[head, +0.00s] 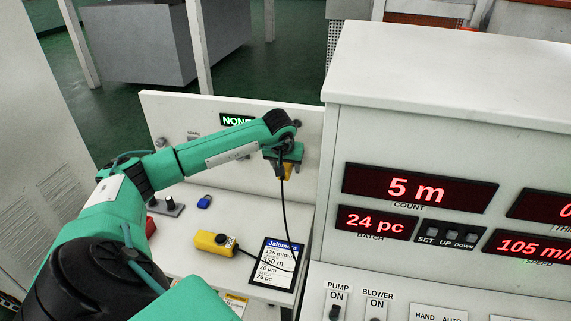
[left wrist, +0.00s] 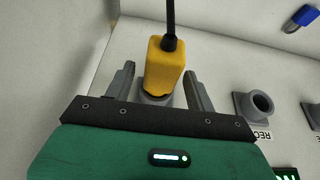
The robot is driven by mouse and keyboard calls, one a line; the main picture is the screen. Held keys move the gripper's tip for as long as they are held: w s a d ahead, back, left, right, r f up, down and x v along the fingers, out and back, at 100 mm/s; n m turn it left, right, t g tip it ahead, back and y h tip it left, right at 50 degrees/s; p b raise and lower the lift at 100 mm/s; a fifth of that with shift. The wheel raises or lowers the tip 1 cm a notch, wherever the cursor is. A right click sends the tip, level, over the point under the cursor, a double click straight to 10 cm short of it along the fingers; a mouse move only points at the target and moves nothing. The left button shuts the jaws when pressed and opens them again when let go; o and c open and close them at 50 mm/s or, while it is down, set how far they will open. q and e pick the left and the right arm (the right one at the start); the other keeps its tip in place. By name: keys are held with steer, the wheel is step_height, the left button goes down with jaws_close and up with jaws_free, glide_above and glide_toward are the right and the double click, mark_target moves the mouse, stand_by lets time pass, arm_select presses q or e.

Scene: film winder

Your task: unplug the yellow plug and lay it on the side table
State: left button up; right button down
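The yellow plug (head: 288,171) is at the white upright panel in the head view, with a black cable hanging from it. In the left wrist view the plug (left wrist: 165,68) sits against a round grey socket (left wrist: 157,99). My left gripper (head: 284,160) is at the plug; in the left wrist view its two fingers (left wrist: 160,85) stand on either side of the plug, with gaps visible on both sides. The white table surface (head: 225,215) lies below the panel; I take it for the side table. My right gripper is not in view.
On the white surface are a yellow push-button box (head: 214,243), a label card (head: 277,262), a blue padlock (head: 204,202) and a grey switch (head: 170,206). The cable runs down across the card towards the box. A white cabinet (head: 440,85) with red displays stands right. Another grey socket (left wrist: 258,104) is empty.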

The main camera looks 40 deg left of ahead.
mark_target(283, 180)
arm_select(q)
steer(key=c, duration=1)
steer(key=shift+s, duration=0.1)
steer(key=shift+s+d, duration=0.45)
steer(key=shift+s, duration=0.35)
steer(key=shift+s+d+b, duration=0.25)
steer(key=shift+s+b, duration=0.1)
steer(key=shift+s, duration=0.1)
steer(key=shift+s+d, duration=0.5)
steer(key=shift+s, duration=0.4)
